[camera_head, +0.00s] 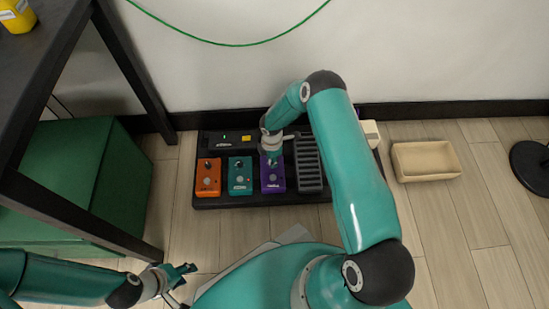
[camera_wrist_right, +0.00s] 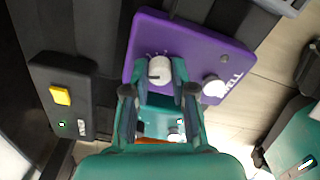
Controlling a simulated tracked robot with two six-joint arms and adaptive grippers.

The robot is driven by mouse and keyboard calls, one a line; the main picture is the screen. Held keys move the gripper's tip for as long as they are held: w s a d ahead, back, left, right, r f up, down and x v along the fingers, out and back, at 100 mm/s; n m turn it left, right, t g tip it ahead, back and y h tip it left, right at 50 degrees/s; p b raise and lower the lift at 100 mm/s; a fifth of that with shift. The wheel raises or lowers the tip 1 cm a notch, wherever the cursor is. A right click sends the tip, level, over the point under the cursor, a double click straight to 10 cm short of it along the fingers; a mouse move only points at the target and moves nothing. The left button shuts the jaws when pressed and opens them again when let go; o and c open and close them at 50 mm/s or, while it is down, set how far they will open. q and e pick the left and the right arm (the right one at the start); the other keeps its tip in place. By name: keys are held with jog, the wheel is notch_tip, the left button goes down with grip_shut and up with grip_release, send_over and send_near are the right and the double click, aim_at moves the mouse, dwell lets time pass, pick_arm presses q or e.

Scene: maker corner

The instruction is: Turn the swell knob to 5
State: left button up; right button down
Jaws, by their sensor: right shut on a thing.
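The purple swell pedal (camera_head: 273,184) sits on the black pedalboard (camera_head: 235,201). In the right wrist view the purple pedal (camera_wrist_right: 205,53) carries the white swell knob (camera_wrist_right: 158,68), with a dark pointer line and tick marks around it, and the letters "WELL" are readable. My right gripper (camera_wrist_right: 160,84) is over the pedal, its two fingers on either side of the knob and shut on it. In the head view the right gripper (camera_head: 271,160) hides the knob. My left gripper (camera_head: 184,276) is low at the left, its fingers apart and empty, away from the pedals.
An orange pedal (camera_head: 208,178) and a teal pedal (camera_head: 240,177) stand left of the purple one. A dark ribbed pedal (camera_head: 308,165) is close on its right. A beige tray (camera_head: 425,161) lies on the floor at the right. A green box (camera_head: 85,185) is under the dark table.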

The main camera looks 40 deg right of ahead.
jog(key=shift+s+f+m+b, duration=0.2)
jog(key=shift+m+b, duration=0.45)
jog(key=shift+m, duration=0.35)
jog(key=shift+a+r+m+b, duration=0.1)
jog(key=shift+m+b, duration=0.2)
jog(key=shift+m, duration=0.8)
jog(key=shift+s, duration=0.1)
jog(key=c, duration=1)
grip_release()
jog(key=shift+o, duration=0.2)
jog(key=shift+r, duration=0.15)
jog(key=shift+w+r, duration=0.2)
notch_tip(320, 180, up, 11)
jog(key=shift+r, duration=0.15)
